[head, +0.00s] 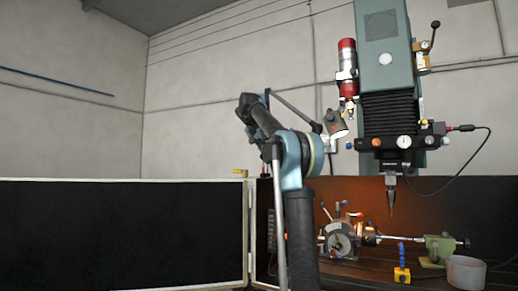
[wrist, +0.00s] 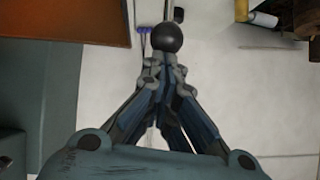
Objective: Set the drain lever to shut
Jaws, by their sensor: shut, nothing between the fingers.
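In the wrist view my gripper (wrist: 160,68) is shut and empty, its fingertips close together. A dark ball knob (wrist: 167,38) shows right beyond the fingertips, overlapping them in the picture; I cannot tell whether they touch. A thin rod and a smaller dark end show above it. I cannot tell whether this knob belongs to the drain lever, nor which setting that lever has. In the head view my gripper is not clearly visible. The machine there carries a red cylinder (head: 347,68) with fittings, and a ball-ended lever (head: 433,34) at upper right.
A green machine column (head: 383,35) stands right of my arm, with a pointed spindle tool (head: 391,195) below. The chuck (head: 338,240) sits low, near a yellow block (head: 402,274) and a pale cup (head: 465,272). Dark panels (head: 120,235) line the left. Open wall lies above them.

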